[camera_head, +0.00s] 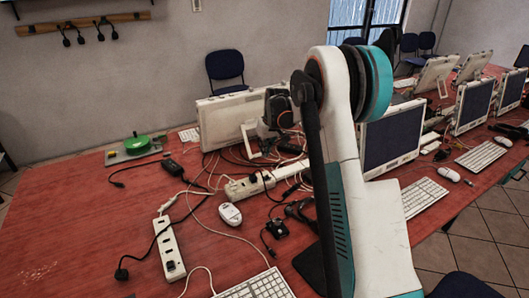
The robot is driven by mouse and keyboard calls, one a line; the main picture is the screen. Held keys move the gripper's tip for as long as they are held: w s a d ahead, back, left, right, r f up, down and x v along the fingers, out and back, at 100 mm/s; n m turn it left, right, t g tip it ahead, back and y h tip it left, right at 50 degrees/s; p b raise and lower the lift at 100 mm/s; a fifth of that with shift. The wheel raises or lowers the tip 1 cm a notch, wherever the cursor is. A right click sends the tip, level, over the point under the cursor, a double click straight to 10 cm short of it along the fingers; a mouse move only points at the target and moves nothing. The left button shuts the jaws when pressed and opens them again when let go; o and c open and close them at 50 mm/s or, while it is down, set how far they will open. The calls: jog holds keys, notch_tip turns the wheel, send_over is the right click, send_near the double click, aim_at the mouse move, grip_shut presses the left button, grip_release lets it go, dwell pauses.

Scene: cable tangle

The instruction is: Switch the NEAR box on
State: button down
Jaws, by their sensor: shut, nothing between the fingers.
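Two white power strips lie on the red table. The near box (168,249) lies front left, with a small dark spot near its upper end and sockets along its top; I cannot read its switch state. The far box (249,186) lies further back, left of my arm, with a dark plug in it and its right part crowded by cables. My gripper (278,107) seems to be the dark part beside my arm's upper joint, in front of a monitor's back. It appears shut and empty, well above and right of the near box. Its fingertips are not clear.
A white mouse (230,214), a black adapter (172,167) and a keyboard (257,287) surround the strips. Loose cables cross the table, one black cable running beside the near box. A green round device (137,144) stands at the back left.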

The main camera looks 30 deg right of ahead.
jog(key=shift+d+r+h+b, duration=0.3)
jog(key=shift+d+h+b, duration=0.2)
jog(key=shift+d, duration=0.15)
jog(key=b, duration=0.5)
send_over(267, 175)
jog(key=f, duration=1.1)
jog(key=shift+a+f, duration=0.3)
jog(key=shift+f, duration=0.05)
jog(key=shift+d+f, duration=0.2)
jog(key=shift+f, duration=0.7)
